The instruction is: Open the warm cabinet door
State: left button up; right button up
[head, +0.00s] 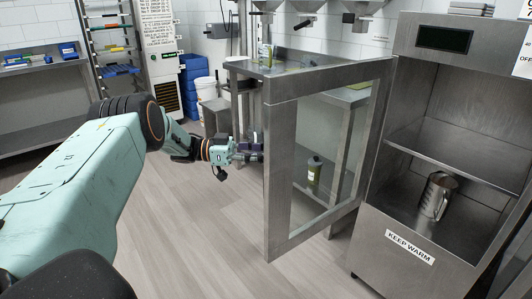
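The warm cabinet (412,225) stands at the right with a "KEEP WARM" label on its lower front. Its steel-framed glass door (283,180) is swung wide open, out to the left of the cabinet, and the shelves inside are exposed. My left arm comes in from the left. My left gripper (250,153) is at the free left edge of the door, partly behind the frame. Its fingertips are small and dark there, and I cannot tell whether they are closed on a handle or touching the door. My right gripper is not in view.
A metal jug (437,196) stands inside the cabinet. A steel table (240,68) with a bottle on it is behind the door. A bench (45,105) stands at the far left. The floor left of the door is clear.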

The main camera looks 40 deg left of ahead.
pick_arm(q)
jog(key=v, duration=1)
jog(key=shift+a+f, duration=0.2)
jog(key=shift+a, duration=0.1)
jog(key=shift+s, duration=0.15)
